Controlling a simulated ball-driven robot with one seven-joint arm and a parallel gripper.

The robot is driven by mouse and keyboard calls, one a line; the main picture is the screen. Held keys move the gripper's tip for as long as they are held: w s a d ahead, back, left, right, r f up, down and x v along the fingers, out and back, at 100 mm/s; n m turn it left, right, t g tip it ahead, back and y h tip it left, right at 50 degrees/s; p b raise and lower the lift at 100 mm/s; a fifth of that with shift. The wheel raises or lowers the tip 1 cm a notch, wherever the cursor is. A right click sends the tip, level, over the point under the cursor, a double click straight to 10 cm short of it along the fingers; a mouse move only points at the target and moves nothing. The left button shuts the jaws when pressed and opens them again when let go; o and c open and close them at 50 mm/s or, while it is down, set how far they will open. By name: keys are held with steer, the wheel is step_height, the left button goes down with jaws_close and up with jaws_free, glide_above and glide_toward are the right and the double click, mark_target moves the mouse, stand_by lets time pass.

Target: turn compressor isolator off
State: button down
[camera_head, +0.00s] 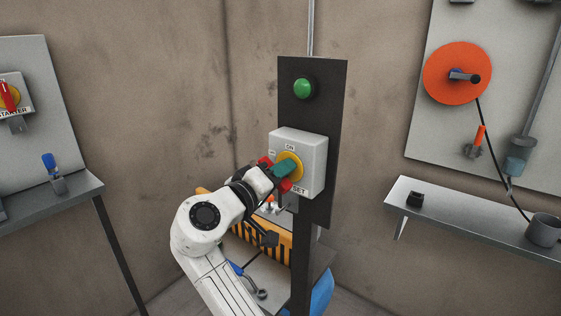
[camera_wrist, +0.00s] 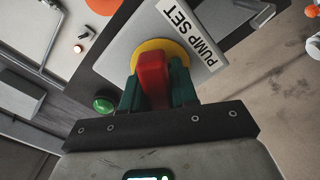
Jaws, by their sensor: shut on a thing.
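A light grey isolator box (camera_head: 312,155) is fixed to a dark upright panel. Its yellow dial (camera_head: 294,159) carries a red handle (camera_wrist: 152,78). My gripper (camera_head: 284,169) is at the box's front, its green fingers on both sides of the red handle. In the wrist view my gripper (camera_wrist: 155,92) is shut on the handle. The label (camera_wrist: 193,33) reads "PUMP SET"; only "SET" shows in the head view. "ON" is legible above the dial. The fingers partly hide the handle. No label reading compressor is visible.
A green round button (camera_head: 303,88) sits above the box. Another red-handled switch (camera_head: 9,97), labelled "STARTER", is at the far left. An orange disc (camera_head: 462,73) is on the right board, above a shelf with a mug (camera_head: 543,230). An orange striped thing (camera_head: 262,238) lies below my arm.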

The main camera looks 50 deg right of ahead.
steer(key=n+p, duration=0.4)
steer(key=shift+r, duration=0.25)
steer(key=shift+f+n+p, duration=0.2)
steer(key=shift+n+p, duration=1.15)
steer(key=shift+n, duration=0.05)
steer(key=c, duration=1)
jaws_free()
steer(key=shift+o, duration=0.2)
steer(key=shift+a, duration=0.15)
steer(key=a+b, duration=0.3)
steer(key=a, duration=0.7)
steer(key=shift+s+a, duration=0.15)
steer(key=shift+a, duration=0.15)
